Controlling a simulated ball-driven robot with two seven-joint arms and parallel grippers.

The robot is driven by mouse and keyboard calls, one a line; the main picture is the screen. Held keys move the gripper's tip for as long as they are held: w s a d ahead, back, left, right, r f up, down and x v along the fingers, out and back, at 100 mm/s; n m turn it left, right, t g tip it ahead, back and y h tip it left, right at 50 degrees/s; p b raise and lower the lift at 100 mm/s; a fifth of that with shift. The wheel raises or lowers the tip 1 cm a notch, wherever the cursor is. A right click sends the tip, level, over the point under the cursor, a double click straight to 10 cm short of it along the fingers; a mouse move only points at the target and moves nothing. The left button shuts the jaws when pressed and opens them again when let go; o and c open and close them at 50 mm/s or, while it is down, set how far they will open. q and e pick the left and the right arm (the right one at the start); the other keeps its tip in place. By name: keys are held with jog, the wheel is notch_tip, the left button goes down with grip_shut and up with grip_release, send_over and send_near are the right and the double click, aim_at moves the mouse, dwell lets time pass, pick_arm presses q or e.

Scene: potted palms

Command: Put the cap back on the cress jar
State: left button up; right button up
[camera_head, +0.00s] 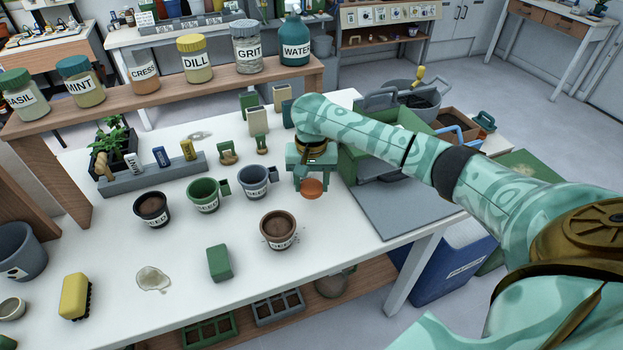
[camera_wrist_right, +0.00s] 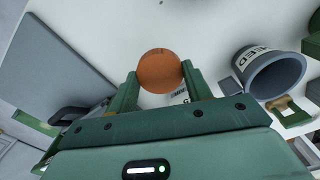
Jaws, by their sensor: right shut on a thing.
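The cress jar (camera_head: 144,75) stands on the raised wooden shelf, between the mint jar and the dill jar. It has a CRESS label and orange-brown contents, and I see no cap on its top. My right gripper (camera_head: 311,181) is shut on the round orange-brown cap (camera_head: 312,189) over the white table, right of the pots. In the right wrist view the cap (camera_wrist_right: 158,71) sits between the two green fingers. The gripper is well to the right of the jar and nearer to me. My left gripper is not in view.
The shelf (camera_head: 215,83) also bears the basil, mint, dill (camera_head: 195,60), grit (camera_head: 247,47) and water (camera_head: 295,42) containers. Several seed pots, including a brown one (camera_head: 278,231), and a grey tool rack (camera_head: 160,178) stand on the table. The front middle holds a green block (camera_head: 219,263).

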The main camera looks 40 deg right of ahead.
pick_arm(q)
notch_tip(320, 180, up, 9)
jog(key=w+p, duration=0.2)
jog(key=p, duration=0.5)
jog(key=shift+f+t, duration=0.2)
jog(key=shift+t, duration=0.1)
pick_arm(e)
jog(key=s+a+r, duration=0.2)
jog(key=s+r, duration=0.5)
jog(key=s, duration=0.4)
jog(key=shift+s+a, duration=0.15)
jog(key=shift+a, duration=0.2)
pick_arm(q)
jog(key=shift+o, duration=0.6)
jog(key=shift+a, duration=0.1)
pick_arm(e)
jog(key=shift+r, duration=0.15)
